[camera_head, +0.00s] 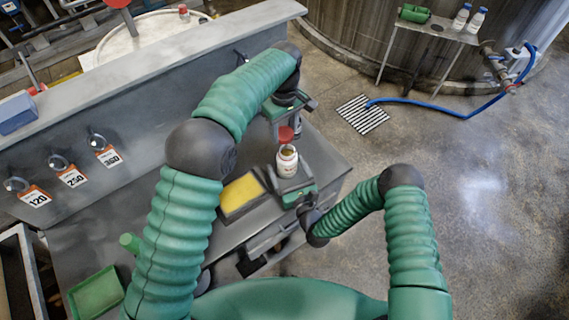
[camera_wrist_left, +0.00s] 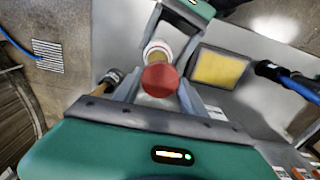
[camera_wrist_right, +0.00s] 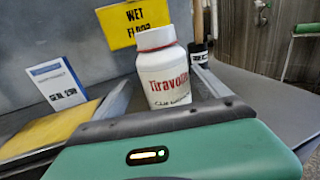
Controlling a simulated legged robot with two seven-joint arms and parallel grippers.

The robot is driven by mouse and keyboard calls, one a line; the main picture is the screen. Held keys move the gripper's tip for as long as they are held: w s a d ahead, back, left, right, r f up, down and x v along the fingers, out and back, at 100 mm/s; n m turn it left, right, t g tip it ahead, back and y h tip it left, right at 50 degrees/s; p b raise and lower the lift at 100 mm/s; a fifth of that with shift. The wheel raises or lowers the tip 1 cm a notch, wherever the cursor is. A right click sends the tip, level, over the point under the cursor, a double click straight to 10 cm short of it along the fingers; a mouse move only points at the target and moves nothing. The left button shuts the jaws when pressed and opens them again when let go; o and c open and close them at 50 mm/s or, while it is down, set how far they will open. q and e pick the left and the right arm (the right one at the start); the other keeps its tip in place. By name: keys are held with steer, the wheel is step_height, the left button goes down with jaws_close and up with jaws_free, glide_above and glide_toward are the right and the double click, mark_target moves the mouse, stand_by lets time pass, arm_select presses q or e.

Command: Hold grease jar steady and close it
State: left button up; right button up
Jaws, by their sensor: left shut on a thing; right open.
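The grease jar (camera_head: 287,162) is white with red lettering and stands upright on the grey worktop, its open top showing a yellowish inside. It also shows in the right wrist view (camera_wrist_right: 165,80). The red lid (camera_head: 286,134) is apart from the jar, above it in the head view. My left gripper (camera_head: 287,128) is shut on the lid, which also shows in the left wrist view (camera_wrist_left: 160,80) with the jar (camera_wrist_left: 157,49) beyond it. My right gripper (camera_head: 289,178) is open and low, with its fingers on either side of the jar; contact cannot be told.
A grey tray with a yellow pad (camera_head: 242,191) lies left of the jar. A green tray (camera_head: 97,292) is at the worktop's near left. A grey wall with orange-white tags (camera_head: 72,177) stands behind. The worktop right of the jar (camera_head: 325,158) is clear.

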steer(key=shift+w+a, duration=0.25)
steer(key=shift+w, duration=0.8)
steer(key=shift+w+d, duration=0.35)
steer(key=shift+d, duration=0.15)
steer(key=shift+a, duration=0.35)
steer(key=c, duration=0.4)
steer(key=shift+a, duration=0.2)
steer(key=c, duration=0.5)
steer(key=shift+d, duration=0.35)
jaws_close()
